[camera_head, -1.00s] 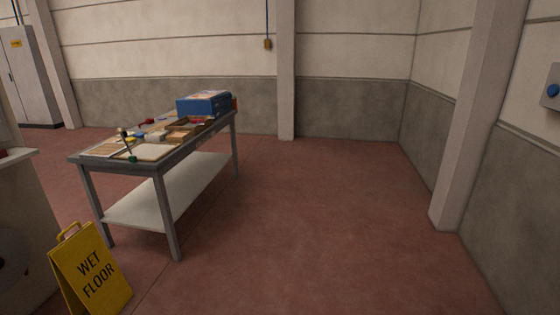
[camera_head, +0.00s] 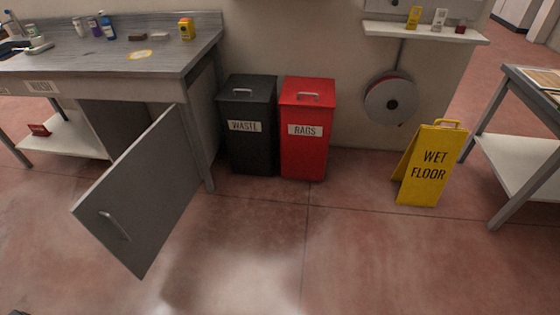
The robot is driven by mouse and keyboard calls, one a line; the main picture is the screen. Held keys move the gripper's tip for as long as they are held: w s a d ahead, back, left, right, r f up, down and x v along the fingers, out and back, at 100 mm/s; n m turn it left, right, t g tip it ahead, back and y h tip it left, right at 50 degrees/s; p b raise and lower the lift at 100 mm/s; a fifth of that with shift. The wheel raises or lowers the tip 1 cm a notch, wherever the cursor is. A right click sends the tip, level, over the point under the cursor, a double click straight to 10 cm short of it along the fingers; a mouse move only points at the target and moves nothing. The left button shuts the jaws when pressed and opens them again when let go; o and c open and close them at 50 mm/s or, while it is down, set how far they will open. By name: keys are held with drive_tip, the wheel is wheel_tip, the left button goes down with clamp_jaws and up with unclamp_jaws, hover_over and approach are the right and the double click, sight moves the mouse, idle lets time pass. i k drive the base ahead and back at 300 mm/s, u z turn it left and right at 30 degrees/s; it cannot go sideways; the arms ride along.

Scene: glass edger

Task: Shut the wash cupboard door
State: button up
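The wash cupboard door (camera_head: 145,195) is a grey panel under the wash bench (camera_head: 120,85) at the left. It stands wide open, swung out over the floor toward me. Its bar handle (camera_head: 115,226) is on the face turned to me, near the free edge. The hinge side is by the bench's right front leg. The cupboard's inside is mostly hidden behind the door. My gripper is not in view.
A black waste bin (camera_head: 249,150) and a red rags bin (camera_head: 304,155) stand right of the bench. A yellow wet floor sign (camera_head: 427,165) and a work table (camera_head: 515,170) are further right. The floor (camera_head: 300,250) before the door and bins is clear.

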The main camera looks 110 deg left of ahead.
sight(134, 208)
drive_tip(key=u, duration=4.35)
drive_tip(key=i, duration=1)
drive_tip(key=z, duration=0.1)
drive_tip(key=k, duration=0.4)
